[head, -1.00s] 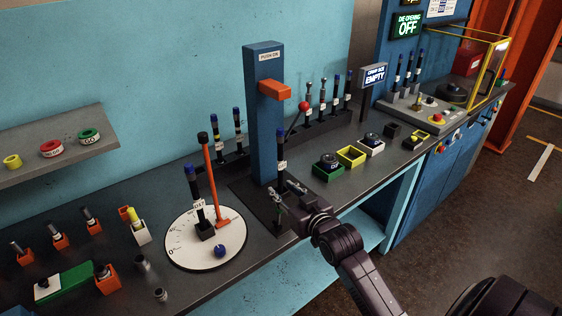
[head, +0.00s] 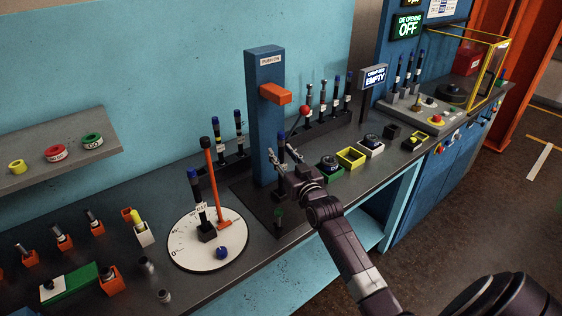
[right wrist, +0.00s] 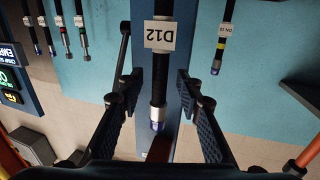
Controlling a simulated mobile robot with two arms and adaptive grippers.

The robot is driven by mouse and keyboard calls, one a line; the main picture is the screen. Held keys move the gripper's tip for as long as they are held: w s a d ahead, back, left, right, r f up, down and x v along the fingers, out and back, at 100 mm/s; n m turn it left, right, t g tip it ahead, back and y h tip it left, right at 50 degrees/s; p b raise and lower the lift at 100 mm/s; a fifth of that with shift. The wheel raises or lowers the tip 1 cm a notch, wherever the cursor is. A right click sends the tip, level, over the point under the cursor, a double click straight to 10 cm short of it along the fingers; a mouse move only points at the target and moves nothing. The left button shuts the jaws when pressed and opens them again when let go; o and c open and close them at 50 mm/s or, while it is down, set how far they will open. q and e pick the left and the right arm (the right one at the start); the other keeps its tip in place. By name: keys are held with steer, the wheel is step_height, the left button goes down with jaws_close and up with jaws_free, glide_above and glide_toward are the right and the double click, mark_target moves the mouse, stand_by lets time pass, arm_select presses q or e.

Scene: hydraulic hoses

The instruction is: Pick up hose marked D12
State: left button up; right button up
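My right gripper (head: 285,153) is open at the hose. In the right wrist view the gripper's fingers (right wrist: 157,82) stand on either side of the hose, with gaps and no visible contact. My left gripper is not in view.
A round dial plate (head: 180,248) with another hose and an orange lever (head: 213,180) stands left of the post. Several other hoses stand in a rack (head: 320,128) behind. Green (head: 322,173) and yellow (head: 351,157) boxes are to the right. Small orange holders (head: 110,280) sit at the left.

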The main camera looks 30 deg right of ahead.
steer(key=shift+w+d, duration=0.1)
steer(key=shift+w, duration=0.3)
jaws_close()
steer(key=shift+r, duration=0.1)
